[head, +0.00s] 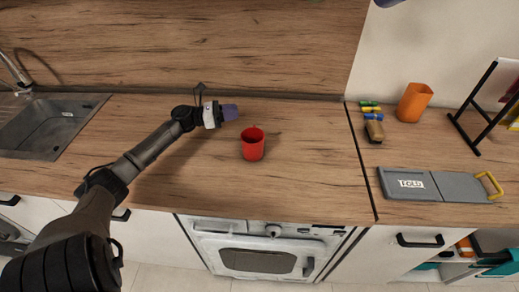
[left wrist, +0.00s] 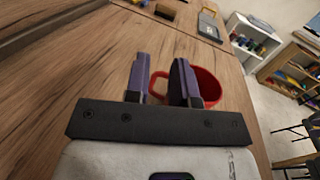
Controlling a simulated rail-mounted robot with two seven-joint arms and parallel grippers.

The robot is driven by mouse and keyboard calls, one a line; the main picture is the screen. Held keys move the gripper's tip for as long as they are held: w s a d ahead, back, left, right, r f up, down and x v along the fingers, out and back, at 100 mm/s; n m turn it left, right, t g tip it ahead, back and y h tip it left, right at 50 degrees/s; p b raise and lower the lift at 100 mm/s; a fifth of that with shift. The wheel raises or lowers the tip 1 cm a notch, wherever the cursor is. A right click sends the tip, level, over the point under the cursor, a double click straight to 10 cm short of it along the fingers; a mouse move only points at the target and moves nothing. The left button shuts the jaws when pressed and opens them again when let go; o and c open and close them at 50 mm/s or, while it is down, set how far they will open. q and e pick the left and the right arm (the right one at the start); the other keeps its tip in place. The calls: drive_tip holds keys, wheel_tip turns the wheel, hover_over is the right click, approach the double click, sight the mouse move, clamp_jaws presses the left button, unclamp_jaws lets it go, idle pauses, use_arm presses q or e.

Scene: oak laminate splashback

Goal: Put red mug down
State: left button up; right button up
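The red mug (head: 252,146) stands upright on the wooden counter, right of the middle of the left-hand worktop. My left gripper (head: 230,112), with purple fingers, is just behind and to the left of the mug, with a small gap between them in the head view. In the left wrist view the two fingers (left wrist: 161,82) are apart with nothing clamped between them. The red mug (left wrist: 207,86) shows beyond them, its handle seen through the gap and part of its body hidden by the right-hand finger. My right gripper is not in view.
A sink (head: 45,125) lies at the left. At the right are an orange cup (head: 414,102), small coloured items (head: 371,112), a grey board (head: 437,185) with a yellow handle and a black rack (head: 478,110). The counter around the mug is clear.

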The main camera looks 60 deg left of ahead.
use_arm(q)
drive_tip(key=m, duration=0.1)
drive_tip(key=m+g+b, duration=0.1)
drive_tip(key=b, duration=0.1)
approach(253, 131)
drive_tip(key=shift+h, duration=0.3)
drive_tip(key=w+f, duration=0.1)
drive_tip(key=w+a+f, duration=0.2)
drive_tip(key=w, duration=0.1)
drive_tip(key=shift+a+f, duration=0.1)
drive_tip(key=shift+f, duration=0.15)
drive_tip(key=shift+x, duration=0.9)
drive_tip(key=shift+w+r, duration=0.1)
drive_tip(key=shift+w, duration=0.3)
drive_tip(key=shift+w+d, duration=0.4)
drive_tip(key=shift+w, duration=0.1)
drive_tip(key=x, duration=0.3)
drive_tip(key=shift+w, duration=0.15)
drive_tip(key=shift+w+d, duration=0.2)
drive_tip(key=shift+w, duration=0.05)
